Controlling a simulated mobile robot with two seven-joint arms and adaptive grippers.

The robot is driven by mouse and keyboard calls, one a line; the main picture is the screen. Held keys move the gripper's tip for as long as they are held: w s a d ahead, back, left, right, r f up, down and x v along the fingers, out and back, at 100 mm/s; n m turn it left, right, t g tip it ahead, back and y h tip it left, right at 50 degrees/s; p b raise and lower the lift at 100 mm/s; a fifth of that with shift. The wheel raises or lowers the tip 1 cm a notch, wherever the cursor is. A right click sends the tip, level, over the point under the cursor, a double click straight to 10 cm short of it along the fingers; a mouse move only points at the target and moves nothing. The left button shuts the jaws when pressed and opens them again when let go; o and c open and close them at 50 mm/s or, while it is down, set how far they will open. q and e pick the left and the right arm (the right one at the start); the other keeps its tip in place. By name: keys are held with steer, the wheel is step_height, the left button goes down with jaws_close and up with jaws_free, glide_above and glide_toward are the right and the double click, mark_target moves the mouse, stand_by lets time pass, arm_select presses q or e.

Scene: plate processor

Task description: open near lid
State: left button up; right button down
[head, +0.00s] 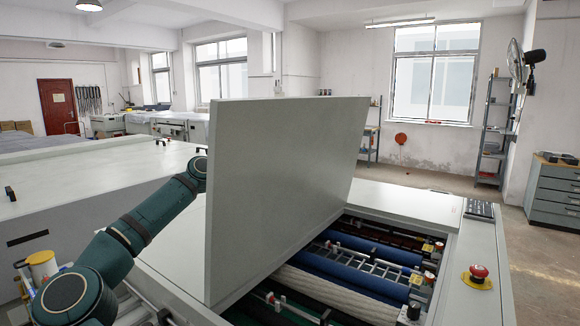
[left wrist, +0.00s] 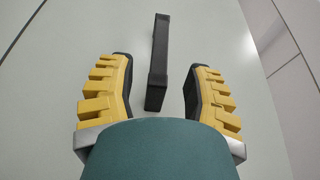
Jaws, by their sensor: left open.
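The near lid (head: 280,180) is a large pale grey panel, raised and tilted steeply in the middle of the head view. The processor's inside (head: 345,280) shows to its right, with blue and white rollers. My left arm reaches behind the lid, so the lid hides my left gripper in the head view. In the left wrist view my left gripper (left wrist: 158,70) is open, its yellow fingers on either side of a black bar handle (left wrist: 158,60) on a pale panel. I see a gap between each finger and the handle. My right gripper is not in view.
A flat pale cover (head: 405,203) lies beyond the open bay. A red stop button (head: 478,271) sits on the right-hand frame. Another long pale machine (head: 100,190) stands at the left. Open floor (head: 540,245) shows at the right, before a grey drawer cabinet (head: 556,190).

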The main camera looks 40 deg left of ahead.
arm_select(q)
steer(key=shift+x, duration=2.7)
steer(key=shift+s+a, duration=0.1)
jaws_close()
